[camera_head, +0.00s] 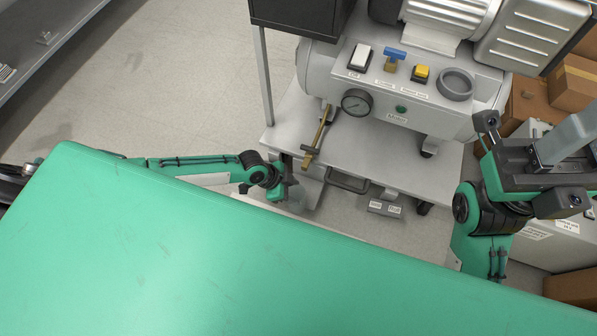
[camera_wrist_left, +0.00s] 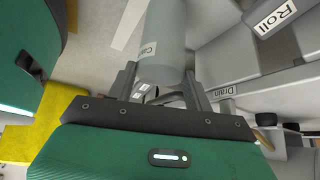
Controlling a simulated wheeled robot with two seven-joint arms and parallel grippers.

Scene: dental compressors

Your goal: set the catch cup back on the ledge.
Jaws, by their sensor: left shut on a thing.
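The catch cup (camera_wrist_left: 166,30) is a pale grey cylinder with a partly readable label, held between the two dark fingers of my left gripper (camera_wrist_left: 160,88) in the left wrist view. In the head view my left gripper (camera_head: 281,182) is low beside the front left of the compressor cart, and the cup there is mostly hidden or hard to make out. A pale flat shelf (camera_head: 385,152) lies under the compressor tank; I cannot tell whether it is the ledge. My right gripper (camera_head: 575,137) is at the right, its fingers unclear.
The compressor (camera_head: 400,105) carries a gauge (camera_head: 356,102), a blue-handled valve (camera_head: 394,56), a yellow button (camera_head: 420,73) and a grey ring (camera_head: 456,84). A brass lever (camera_head: 318,135) hangs at its left. Boxes (camera_head: 575,82) crowd the right; left floor is clear.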

